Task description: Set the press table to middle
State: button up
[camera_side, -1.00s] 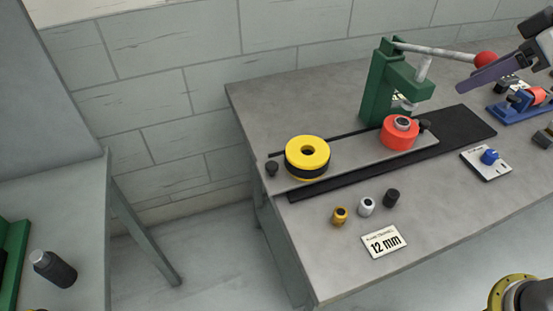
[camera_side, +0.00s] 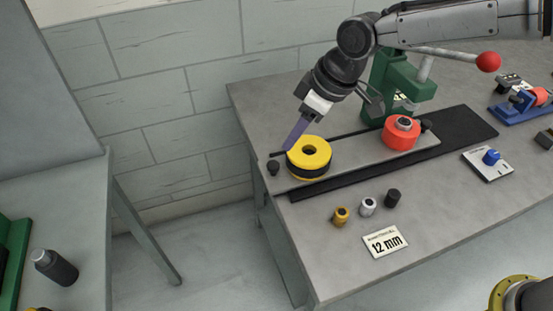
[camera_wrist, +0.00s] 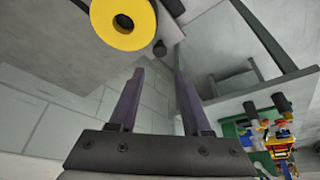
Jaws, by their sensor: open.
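The press table is a long grey sliding plate (camera_side: 350,159) on a black track (camera_side: 466,127). It sits toward the track's left end. It bears a yellow ring (camera_side: 316,145) over a black base at left and a red round part (camera_side: 401,138) near the green press (camera_side: 408,86). A dark knob (camera_side: 273,167) is at the plate's left end and also shows in the wrist view (camera_wrist: 159,48). My gripper (camera_side: 289,148) is open and empty, above and just behind the knob and yellow ring. In the wrist view its fingers (camera_wrist: 158,73) point toward the knob, apart from it.
The press lever with its red ball (camera_side: 488,62) reaches right behind my arm. Several small cylinders (camera_side: 367,207) and a "12 mm" card (camera_side: 385,242) lie in front. A blue fixture (camera_side: 520,107) and blue-knob plate (camera_side: 488,165) are at right. A gap separates the left table (camera_side: 85,200).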

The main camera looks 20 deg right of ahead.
aim_at(274, 165)
jog(key=x, duration=1.1)
grip_shut()
dwell(1.2)
